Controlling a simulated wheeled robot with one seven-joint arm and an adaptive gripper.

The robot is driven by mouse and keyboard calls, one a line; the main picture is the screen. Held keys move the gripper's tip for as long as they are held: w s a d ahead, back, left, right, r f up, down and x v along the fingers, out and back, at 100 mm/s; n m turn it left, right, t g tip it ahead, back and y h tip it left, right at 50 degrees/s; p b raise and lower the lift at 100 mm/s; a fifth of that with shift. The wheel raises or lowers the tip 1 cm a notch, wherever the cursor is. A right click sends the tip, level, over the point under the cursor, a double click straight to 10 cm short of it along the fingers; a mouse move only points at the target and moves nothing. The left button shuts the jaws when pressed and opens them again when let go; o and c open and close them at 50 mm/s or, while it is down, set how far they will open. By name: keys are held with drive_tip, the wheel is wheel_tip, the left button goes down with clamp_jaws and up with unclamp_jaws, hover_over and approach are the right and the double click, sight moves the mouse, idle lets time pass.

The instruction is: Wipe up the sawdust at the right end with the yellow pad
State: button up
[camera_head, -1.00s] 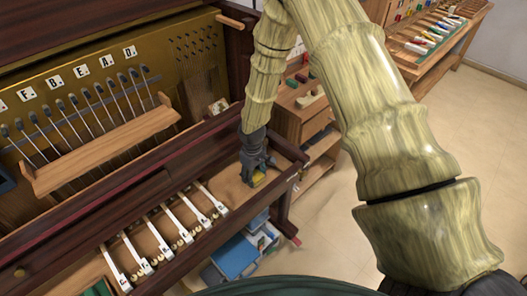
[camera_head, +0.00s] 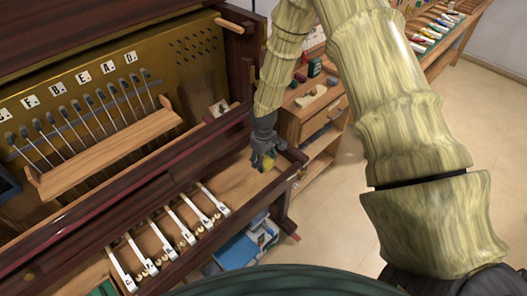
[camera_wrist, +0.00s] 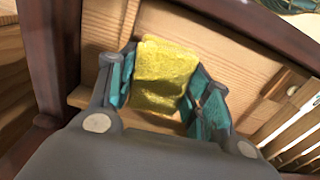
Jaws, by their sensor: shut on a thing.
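My gripper (camera_head: 265,161) is at the right end of the piano's key bed (camera_head: 238,182), shut on the yellow pad (camera_head: 268,164). In the wrist view the yellow pad (camera_wrist: 163,75) sits between the teal-lined fingers of my gripper (camera_wrist: 165,95), over the bare wood (camera_wrist: 240,62). I cannot tell whether the pad touches the wood. No sawdust can be made out in either view; the pad and fingers may cover some of it.
Several white keys (camera_head: 170,232) stand to the left of my gripper. A dark rail (camera_head: 130,190) runs behind, and the dark end block (camera_head: 291,158) closes the right side. A wooden cabinet (camera_head: 320,115) stands beyond. Blue books (camera_head: 240,247) lie below the front edge.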

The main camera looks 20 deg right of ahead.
drive_tip(key=shift+r+p, duration=0.85)
drive_tip(key=shift+r, duration=0.8)
